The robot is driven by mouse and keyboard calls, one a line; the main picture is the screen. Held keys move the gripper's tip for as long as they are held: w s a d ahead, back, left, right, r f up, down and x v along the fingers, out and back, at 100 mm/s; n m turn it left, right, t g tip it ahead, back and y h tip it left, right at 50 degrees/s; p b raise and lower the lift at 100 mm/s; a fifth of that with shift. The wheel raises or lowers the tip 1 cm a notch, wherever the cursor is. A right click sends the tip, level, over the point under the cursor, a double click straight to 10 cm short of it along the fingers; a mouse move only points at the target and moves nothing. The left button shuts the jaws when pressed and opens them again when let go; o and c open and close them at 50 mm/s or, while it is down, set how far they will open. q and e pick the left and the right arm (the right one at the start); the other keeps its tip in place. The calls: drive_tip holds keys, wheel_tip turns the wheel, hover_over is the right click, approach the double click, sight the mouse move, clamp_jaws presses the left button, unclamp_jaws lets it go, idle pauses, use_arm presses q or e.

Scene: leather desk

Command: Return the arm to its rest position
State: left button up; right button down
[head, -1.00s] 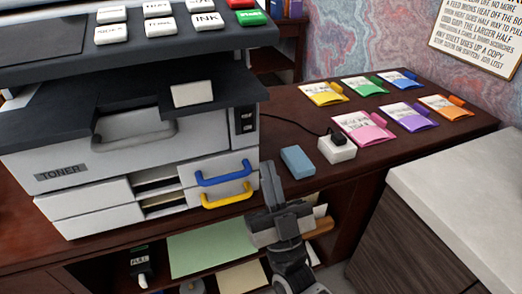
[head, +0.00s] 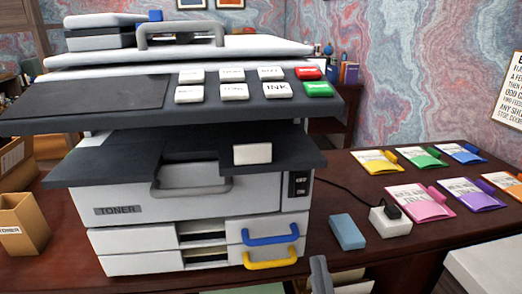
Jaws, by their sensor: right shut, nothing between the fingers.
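My right gripper (head: 320,274) shows only in part at the bottom edge of the head view. Its grey finger end points up, in front of the desk's front edge and below the blue block. It is shut and holds nothing. The rest of my right arm is out of the picture. My left gripper and arm are not in view.
A large copier with a toner drawer (head: 118,210) and blue (head: 270,236) and yellow (head: 270,262) handles fills the middle of the desk (head: 340,175). A blue block (head: 347,232), a white plug box (head: 390,222) and several coloured packets lie right of it. A cardboard box (head: 22,226) stands left.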

drive_tip(key=s+d+f+g, duration=0.1)
drive_tip(key=s+f+g, duration=0.3)
drive_tip(key=f+g, duration=0.4)
drive_tip(key=s+d+f+g, duration=0.1)
drive_tip(key=s+f+g, duration=0.3)
drive_tip(key=f+g, duration=0.3)
wheel_tip(320, 180, down, 5)
drive_tip(key=shift+s+r+n+g, duration=0.1)
drive_tip(key=shift+s+n+g, duration=0.2)
drive_tip(key=shift+g, duration=0.1)
drive_tip(key=c, duration=2.1)
unclamp_jaws()
drive_tip(key=shift+c, duration=0.2)
